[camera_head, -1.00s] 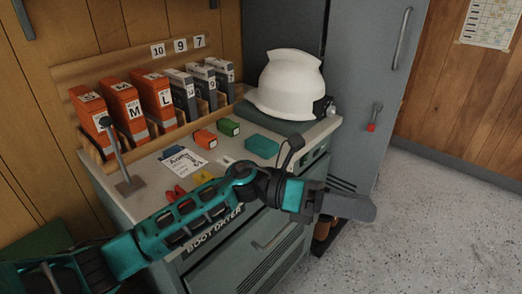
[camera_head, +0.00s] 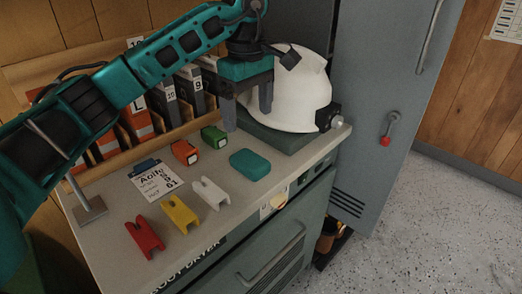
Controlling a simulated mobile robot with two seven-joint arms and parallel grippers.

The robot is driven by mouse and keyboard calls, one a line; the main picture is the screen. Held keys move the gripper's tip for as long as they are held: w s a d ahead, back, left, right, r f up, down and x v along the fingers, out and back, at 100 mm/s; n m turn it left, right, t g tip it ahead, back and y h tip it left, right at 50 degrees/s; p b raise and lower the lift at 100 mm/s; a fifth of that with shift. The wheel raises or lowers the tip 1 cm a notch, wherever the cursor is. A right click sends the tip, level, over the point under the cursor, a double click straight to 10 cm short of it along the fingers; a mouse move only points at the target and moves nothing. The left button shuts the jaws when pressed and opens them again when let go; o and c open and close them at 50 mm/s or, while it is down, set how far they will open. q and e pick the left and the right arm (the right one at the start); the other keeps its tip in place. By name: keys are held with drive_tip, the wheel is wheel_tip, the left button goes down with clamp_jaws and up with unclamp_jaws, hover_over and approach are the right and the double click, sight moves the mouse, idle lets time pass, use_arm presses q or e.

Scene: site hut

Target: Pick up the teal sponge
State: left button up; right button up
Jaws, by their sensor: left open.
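The teal sponge (camera_head: 250,164) is a small rounded block lying flat on the grey cabinet top, near its front right part. My left gripper (camera_head: 247,118) hangs above and behind the sponge with its two dark fingers pointing down. The fingers are apart with nothing between them, and they do not touch the sponge. The sponge is in full view. My right gripper is not in view.
A white helmet (camera_head: 299,95) on a dark green base stands right of the gripper. Green (camera_head: 214,137) and orange (camera_head: 185,152) boxes lie left of the sponge. White (camera_head: 211,193), yellow (camera_head: 180,214) and red (camera_head: 145,238) clips lie in front. Binders stand behind.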

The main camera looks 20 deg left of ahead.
sight(250, 158)
use_arm(q)
wheel_tip(250, 158, down, 13)
drive_tip(key=shift+r+b, duration=0.15)
drive_tip(key=shift+b, duration=0.2)
idle(0.3)
drive_tip(key=c, duration=1)
